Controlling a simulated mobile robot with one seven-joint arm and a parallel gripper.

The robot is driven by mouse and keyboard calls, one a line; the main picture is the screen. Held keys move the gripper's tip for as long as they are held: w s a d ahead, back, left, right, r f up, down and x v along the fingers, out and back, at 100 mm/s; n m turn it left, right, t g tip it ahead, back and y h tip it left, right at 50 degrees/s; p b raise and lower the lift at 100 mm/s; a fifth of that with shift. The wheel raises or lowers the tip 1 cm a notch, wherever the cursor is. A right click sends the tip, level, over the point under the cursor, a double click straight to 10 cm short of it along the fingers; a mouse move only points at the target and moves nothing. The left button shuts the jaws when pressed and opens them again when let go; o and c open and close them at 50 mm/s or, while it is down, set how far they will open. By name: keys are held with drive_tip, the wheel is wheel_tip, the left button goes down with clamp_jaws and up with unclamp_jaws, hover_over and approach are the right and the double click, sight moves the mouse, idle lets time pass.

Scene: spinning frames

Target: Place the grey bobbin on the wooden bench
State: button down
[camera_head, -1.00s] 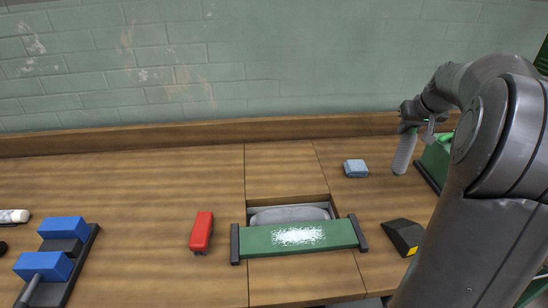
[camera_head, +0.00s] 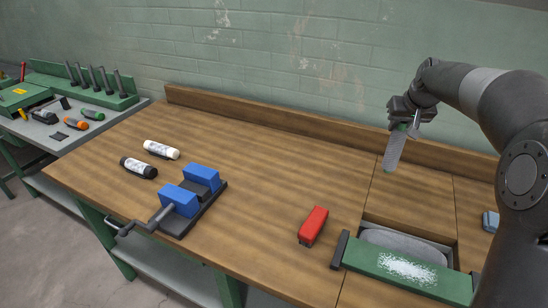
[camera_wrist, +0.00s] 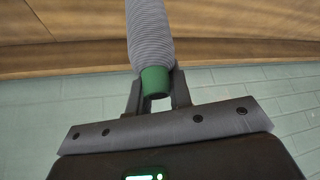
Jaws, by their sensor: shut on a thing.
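My gripper (camera_head: 411,126) is shut on the grey bobbin (camera_head: 394,150), a ribbed grey cylinder with a green end. The bobbin hangs slightly tilted over the back right of the wooden bench (camera_head: 270,170); whether its lower end touches the top I cannot tell. In the wrist view the bobbin (camera_wrist: 149,35) extends away from the fingers, which grip it by its green end (camera_wrist: 155,82). The bench also shows there behind it (camera_wrist: 240,20).
A red stapler-like thing (camera_head: 313,226) lies near a green bar (camera_head: 405,270) over a recess. The bench middle is clear. A grey tool table (camera_head: 60,130) stands far left.

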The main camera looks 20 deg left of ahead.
drive_tip(key=s+a+n+y, duration=0.1)
drive_tip(key=s+a, duration=0.2)
drive_tip(key=a, duration=0.8)
drive_tip(key=s+a+n, duration=0.1)
drive_tip(key=s+a, duration=0.1)
drive_tip(key=a, duration=0.9)
drive_tip(key=s+a+f, duration=0.1)
drive_tip(key=a+f, duration=1)
drive_tip(key=a, duration=0.1)
drive_tip(key=shift+s, duration=0.15)
drive_tip(key=shift+f, duration=0.1)
drive_tip(key=c, duration=1.3)
unclamp_jaws()
drive_tip(key=shift+d, duration=0.1)
drive_tip(key=v, duration=1.2)
drive_tip(key=shift+g, duration=0.3)
drive_tip(key=shift+d+r, duration=0.2)
